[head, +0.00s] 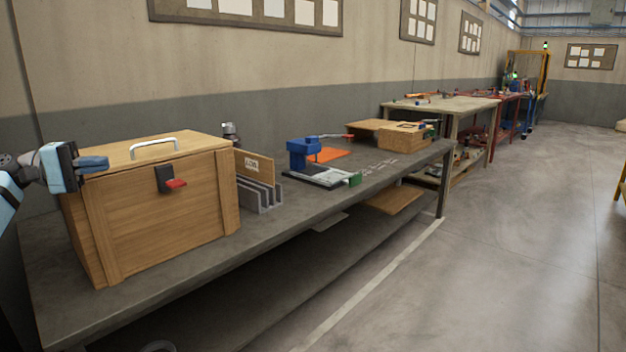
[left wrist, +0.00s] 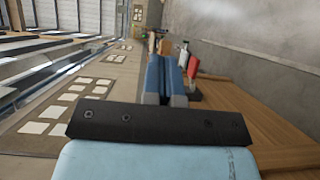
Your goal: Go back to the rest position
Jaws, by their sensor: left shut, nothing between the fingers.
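My left gripper (head: 92,163) is at the left of the head view, by the upper left part of a closed wooden box (head: 165,215). Its blue fingers point right and are together, with nothing between them. In the left wrist view the fingers (left wrist: 168,78) lie side by side, and the box's wood (left wrist: 265,125) shows to their right. I cannot tell whether the gripper touches the box. The box has a white handle (head: 155,146) on its lid and a black latch with a red tab (head: 176,184) on its front. My right gripper does not show.
The box stands on a long dark workbench (head: 290,218). To its right are a grey rack (head: 262,196), a blue vise-like device (head: 303,152), an orange sheet (head: 328,154) and a wooden crate (head: 405,138). A wall runs behind the bench. The floor (head: 500,250) at the right is clear.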

